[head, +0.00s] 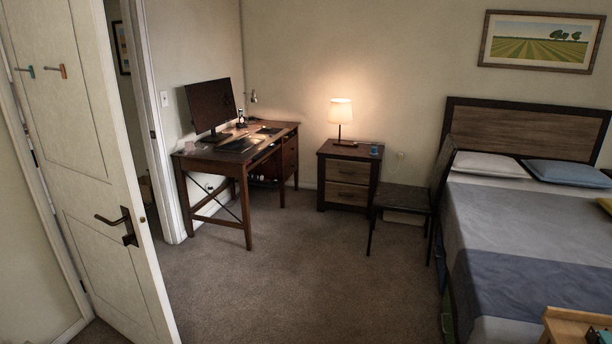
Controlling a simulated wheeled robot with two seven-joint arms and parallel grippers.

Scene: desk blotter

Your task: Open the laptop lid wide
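No laptop can be clearly made out in the head view. A wooden desk (215,159) stands against the far left wall with an upright dark monitor (211,105) on it. A dark flat object (240,144) lies in front of the monitor; it is too small to tell whether it is a keyboard or a laptop. Another small dark flat item (269,130) lies farther back on the desk. Neither of my grippers is in view.
An open white door (85,160) fills the left side. A nightstand (347,178) with a lit lamp (340,112), a chair (405,197) and a bed (520,225) stand to the right. A wooden piece (570,326) cuts in at bottom right. The carpet (310,270) between is clear.

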